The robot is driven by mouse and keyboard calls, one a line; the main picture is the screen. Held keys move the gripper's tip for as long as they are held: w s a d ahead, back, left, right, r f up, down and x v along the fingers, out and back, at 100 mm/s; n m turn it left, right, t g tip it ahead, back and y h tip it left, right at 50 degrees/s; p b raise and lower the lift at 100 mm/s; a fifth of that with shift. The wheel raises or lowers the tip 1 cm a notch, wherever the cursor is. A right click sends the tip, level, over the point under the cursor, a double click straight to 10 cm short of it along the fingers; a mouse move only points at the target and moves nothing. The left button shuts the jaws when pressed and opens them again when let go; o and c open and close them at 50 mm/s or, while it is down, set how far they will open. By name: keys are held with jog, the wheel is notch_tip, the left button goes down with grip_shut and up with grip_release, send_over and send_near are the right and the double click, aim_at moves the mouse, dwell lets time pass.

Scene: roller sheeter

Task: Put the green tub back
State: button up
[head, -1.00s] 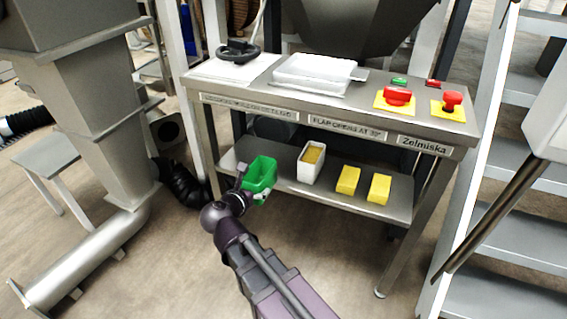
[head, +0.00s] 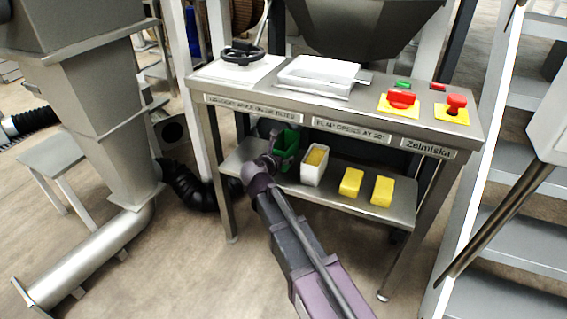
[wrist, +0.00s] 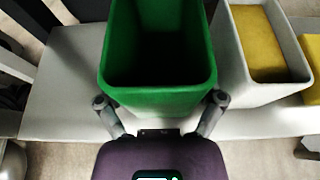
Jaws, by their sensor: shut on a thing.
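The green tub (head: 287,145) is at the left part of the lower shelf (head: 335,193) under the steel table. In the wrist view the green tub (wrist: 158,98) is upright, with its open top towards the camera and its inside dark and apparently empty. My gripper (wrist: 161,104) has a finger at each side of the tub's near end and is shut on it. In the head view my gripper (head: 272,160) is partly hidden by my own wrist. Whether the tub's bottom touches the shelf cannot be told.
A white tub with yellow contents (head: 314,165) stands just right of the green tub. Two yellow blocks (head: 351,182) (head: 382,191) lie further right. The tabletop (head: 285,94) overhangs the shelf. The shelf's left end (wrist: 60,110) is clear.

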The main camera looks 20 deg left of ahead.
aim_at(285, 150)
jog(key=shift+w+d, duration=0.1)
jog(key=shift+w, duration=0.6)
jog(key=shift+f, duration=0.1)
jog(key=shift+f+b, duration=1.7)
jog(key=shift+b, duration=0.1)
jog(key=shift+f, duration=0.1)
jog(key=o, duration=1)
jog(key=shift+o, duration=0.2)
